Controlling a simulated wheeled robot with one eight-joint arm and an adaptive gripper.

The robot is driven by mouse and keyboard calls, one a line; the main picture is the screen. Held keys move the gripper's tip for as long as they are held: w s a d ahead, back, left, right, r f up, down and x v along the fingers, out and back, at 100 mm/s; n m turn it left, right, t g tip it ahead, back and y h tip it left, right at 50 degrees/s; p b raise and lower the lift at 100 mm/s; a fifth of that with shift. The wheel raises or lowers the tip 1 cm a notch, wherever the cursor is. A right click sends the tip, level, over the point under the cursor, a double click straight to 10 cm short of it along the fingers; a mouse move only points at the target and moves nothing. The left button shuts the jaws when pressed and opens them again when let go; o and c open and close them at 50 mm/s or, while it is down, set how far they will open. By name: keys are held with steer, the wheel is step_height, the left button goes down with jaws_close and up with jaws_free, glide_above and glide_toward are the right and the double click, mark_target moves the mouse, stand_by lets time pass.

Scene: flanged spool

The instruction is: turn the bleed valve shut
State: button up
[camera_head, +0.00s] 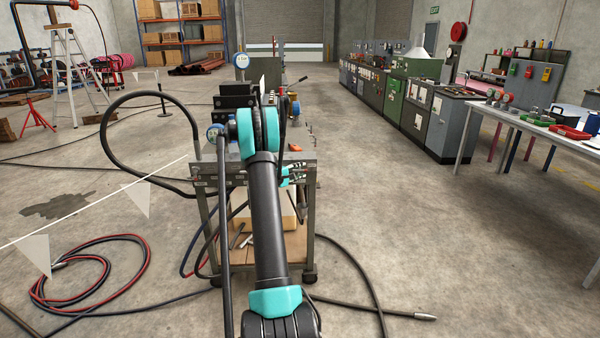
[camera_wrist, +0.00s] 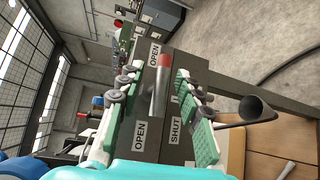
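In the wrist view the bleed valve shows as a metal lever (camera_wrist: 159,92) with a red end, in front of a dark plate (camera_wrist: 190,68). The lever's red end lies close to the upper OPEN label. My gripper (camera_wrist: 157,84) is open. Its green-padded fingers stand on either side of the lever, with gaps visible at both sides. I cannot tell how deep the lever sits between them.
A wheeled metal cart (camera_head: 311,172) carries gauges and fittings. An open-ended dark pipe (camera_wrist: 256,108) sticks out right of the fingers. Hoses (camera_head: 140,262) lie on the floor left and right of the cart. A work table (camera_head: 530,123) stands at right, with clear floor between.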

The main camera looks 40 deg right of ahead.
jaws_close()
stand_by(0.5)
steer(key=m+y, duration=0.2)
steer(key=y, duration=0.1)
steer(key=shift+s+m, duration=0.1)
steer(key=shift+m, duration=0.2)
steer(key=m+t+y, duration=0.1)
steer(key=m+y, duration=0.1)
steer(key=y, duration=0.1)
steer(key=shift+t+y, duration=0.3)
steer(key=shift+y, duration=0.1)
steer(key=m+t+y, duration=0.1)
steer(key=m+y, duration=0.1)
steer(key=y, duration=0.1)
steer(key=shift+d, duration=0.1)
steer(key=shift+f+m+t+y, duration=0.1)
steer(key=shift+m+t+y, duration=0.85)
steer(key=shift+y, duration=0.65)
steer(key=shift+t, duration=0.25)
